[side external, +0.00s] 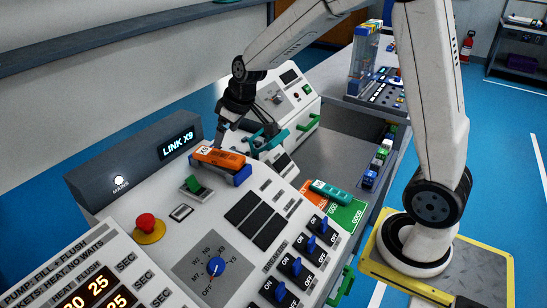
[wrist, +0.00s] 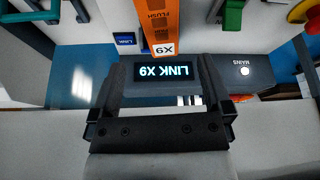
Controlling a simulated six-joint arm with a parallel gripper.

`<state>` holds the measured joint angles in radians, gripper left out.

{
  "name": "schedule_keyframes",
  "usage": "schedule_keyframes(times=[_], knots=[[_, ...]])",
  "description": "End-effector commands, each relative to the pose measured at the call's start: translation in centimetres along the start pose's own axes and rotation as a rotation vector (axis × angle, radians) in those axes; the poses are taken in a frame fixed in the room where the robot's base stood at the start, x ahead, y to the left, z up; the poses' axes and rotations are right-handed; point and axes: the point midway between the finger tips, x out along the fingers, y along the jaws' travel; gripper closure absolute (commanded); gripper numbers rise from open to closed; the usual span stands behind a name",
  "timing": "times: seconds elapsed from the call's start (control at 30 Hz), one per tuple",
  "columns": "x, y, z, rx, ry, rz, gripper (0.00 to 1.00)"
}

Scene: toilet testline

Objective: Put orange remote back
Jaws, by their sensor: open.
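The orange remote (side external: 220,158) lies on the sloped console, with a blue holder (side external: 238,177) under and around its right part. Its white X9 label is at its left end. I cannot tell if it is fully seated. In the wrist view the orange remote (wrist: 159,18) points down from the top edge, its X9 end just beyond my fingertips. My gripper (side external: 222,131) is above and behind the remote's left end. In the wrist view my gripper (wrist: 162,64) is open, with nothing held between the fingers.
A LINK X9 display box (side external: 150,151) stands behind the console. A teal remote (side external: 331,192) lies on orange and green pads at the right.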

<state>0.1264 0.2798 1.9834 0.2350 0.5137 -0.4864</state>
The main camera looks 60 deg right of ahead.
Motion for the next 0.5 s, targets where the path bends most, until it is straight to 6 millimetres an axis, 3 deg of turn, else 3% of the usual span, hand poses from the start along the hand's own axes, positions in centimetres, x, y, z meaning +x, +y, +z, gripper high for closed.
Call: schedule_keyframes(times=[0.3,0.5], knots=[[2.1,-0.1,0.0,-0.001,-0.001,0.000,0.00],[2.4,-0.1,0.0,-0.001,0.000,0.000,0.00]])
